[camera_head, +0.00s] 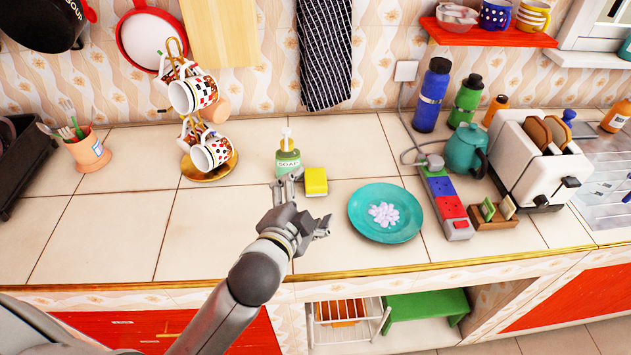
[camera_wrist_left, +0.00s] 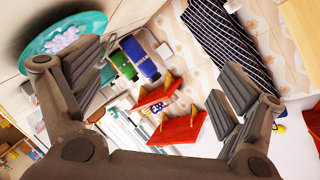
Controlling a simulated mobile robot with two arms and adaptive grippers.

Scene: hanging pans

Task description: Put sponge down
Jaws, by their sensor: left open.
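The yellow sponge (camera_head: 316,181), with a greenish edge, rests on the tiled counter, just right of the green soap bottle (camera_head: 288,163). My left gripper (camera_head: 308,207) is open and empty, in front of the sponge on the near side of the counter. One finger shows left of the sponge, the other lower right. I cannot tell how high it is above the counter. In the left wrist view its open fingers (camera_wrist_left: 165,82) have nothing between them, and the sponge does not show there. My right gripper is not in view.
A teal plate (camera_head: 415,226) with pale pieces on it lies right of the gripper. A cup rack (camera_head: 209,178) stands left. A power strip (camera_head: 447,203), teal kettle (camera_head: 466,152) and toaster (camera_head: 530,160) fill the right. The counter's left front is clear.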

